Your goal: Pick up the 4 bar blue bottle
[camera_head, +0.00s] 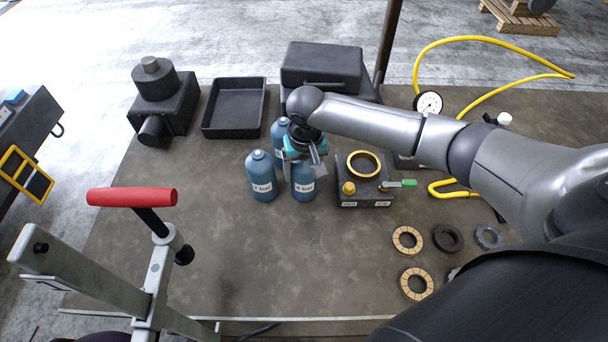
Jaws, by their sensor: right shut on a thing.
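The 4 bar blue bottle (303,187) is upright at the middle of the table, its white label facing me. My right gripper (302,160) is over its top and is shut on it, hiding the neck and cap. I cannot tell whether its base touches the table. A second blue bottle (262,182), whose label ends in "bar", stands close on its left. A third blue bottle (279,132) stands behind, partly hidden by my gripper. My left gripper is not in view.
A dark block with a brass ring (364,165) and a green-handled valve sits close right of the bottle. A black tray (236,133) and a black case (322,67) stand behind. Several rings (408,240) lie front right. The table's front middle is clear.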

